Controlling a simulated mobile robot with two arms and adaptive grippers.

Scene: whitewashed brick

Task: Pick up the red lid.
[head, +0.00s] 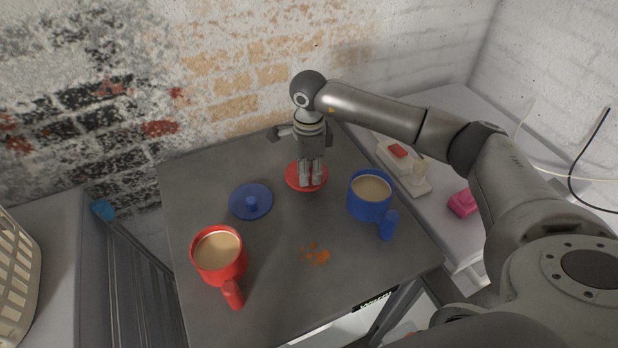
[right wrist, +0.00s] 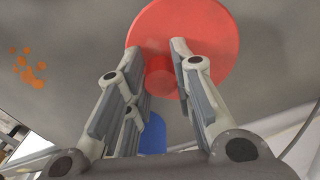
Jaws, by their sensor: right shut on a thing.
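The red lid (head: 291,180) is a round disc towards the back middle of the dark table, partly hidden by my right gripper (head: 311,184). My right gripper comes down on it from above, its fingers at the lid's centre. In the right wrist view the red lid (right wrist: 205,30) has its knob between the two fingertips of the gripper (right wrist: 160,62), and the gripper is shut on it. I cannot tell whether the lid is touching the table or just above it. My left gripper is not in view.
A blue lid (head: 262,194) lies left of the red lid. A blue mug (head: 368,209) stands to the right, a red mug (head: 222,270) at front left, both with a tan drink. Orange crumbs (head: 316,255) lie near the front. A white side table (head: 450,112) adjoins at right.

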